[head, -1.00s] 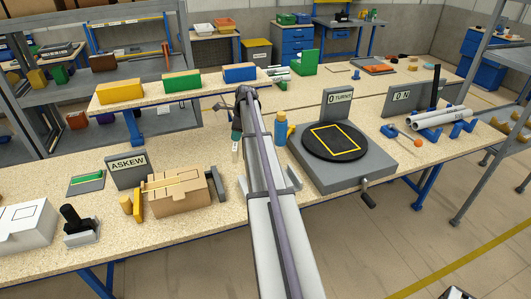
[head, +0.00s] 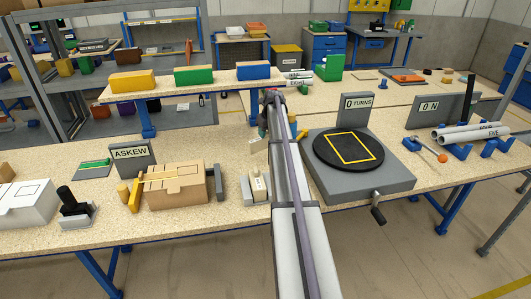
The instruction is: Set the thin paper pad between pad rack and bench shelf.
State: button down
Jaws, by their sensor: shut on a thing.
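My gripper (head: 264,131) is over the bench, in front of the right end of the raised bench shelf (head: 205,90). It is shut on a small cream pad (head: 258,147), which hangs tilted beneath it. The fingers are small and partly hidden by my arm. A grey holder that looks like the pad rack (head: 247,190) stands nearer the front, left of my arm, with a cream piece (head: 259,186) in it. The held pad appears between this rack and the shelf in the picture. I cannot tell whether it touches the bench.
A cardboard box (head: 175,190) and the ASKEW sign (head: 133,155) stand left of the rack. A turntable (head: 348,148) with a crank is close on the right. Yellow, green and blue boxes sit on the shelf.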

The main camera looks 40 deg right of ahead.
aim_at(268, 137)
jog(key=shift+f, duration=0.4)
notch_tip(268, 137, down, 4)
jog(key=b, duration=0.3)
jog(key=shift+r+b, duration=0.1)
jog(key=shift+b, duration=0.2)
jog(key=shift+r, duration=0.25)
jog(key=shift+f, duration=0.25)
jog(key=c, duration=0.7)
grip_release()
jog(key=shift+o, duration=0.2)
jog(key=shift+r, duration=0.1)
